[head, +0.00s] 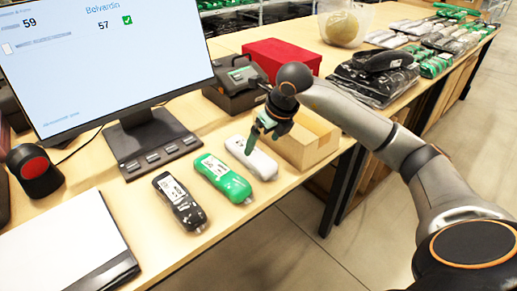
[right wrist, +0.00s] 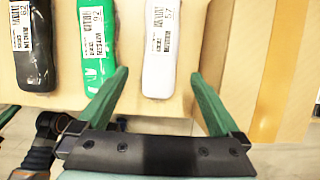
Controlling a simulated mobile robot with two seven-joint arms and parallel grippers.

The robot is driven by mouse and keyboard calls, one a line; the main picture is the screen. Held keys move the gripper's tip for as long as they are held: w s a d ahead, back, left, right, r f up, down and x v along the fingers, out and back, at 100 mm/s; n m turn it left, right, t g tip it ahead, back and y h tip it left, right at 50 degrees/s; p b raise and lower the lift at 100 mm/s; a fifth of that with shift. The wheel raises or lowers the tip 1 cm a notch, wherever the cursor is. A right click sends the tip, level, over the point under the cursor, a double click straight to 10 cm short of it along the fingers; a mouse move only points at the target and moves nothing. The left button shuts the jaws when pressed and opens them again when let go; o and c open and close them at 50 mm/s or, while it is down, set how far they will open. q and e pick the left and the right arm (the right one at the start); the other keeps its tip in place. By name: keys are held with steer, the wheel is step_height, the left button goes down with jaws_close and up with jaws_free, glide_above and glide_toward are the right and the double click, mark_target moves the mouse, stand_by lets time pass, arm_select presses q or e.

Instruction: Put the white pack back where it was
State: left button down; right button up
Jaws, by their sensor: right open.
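The white pack (head: 262,165) lies on the wooden table, at the right end of a row with a green pack (head: 223,178) and a black pack (head: 180,202). My right gripper (head: 261,138) is over the white pack's far part in the head view. In the right wrist view its two green fingers (right wrist: 159,74) are spread, with the labelled white pack (right wrist: 158,80) between their tips. The gripper is open and holds nothing. I cannot tell whether a finger touches the pack.
An open cardboard box (head: 308,147) stands just right of the white pack. A monitor (head: 105,50) on a dark stand, a black case (head: 235,88) and a red box (head: 282,56) stand behind. A white-topped flat device (head: 65,250) lies at the front left.

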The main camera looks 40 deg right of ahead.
steer(key=v, duration=0.4)
steer(key=shift+r, duration=0.1)
stand_by(1.2)
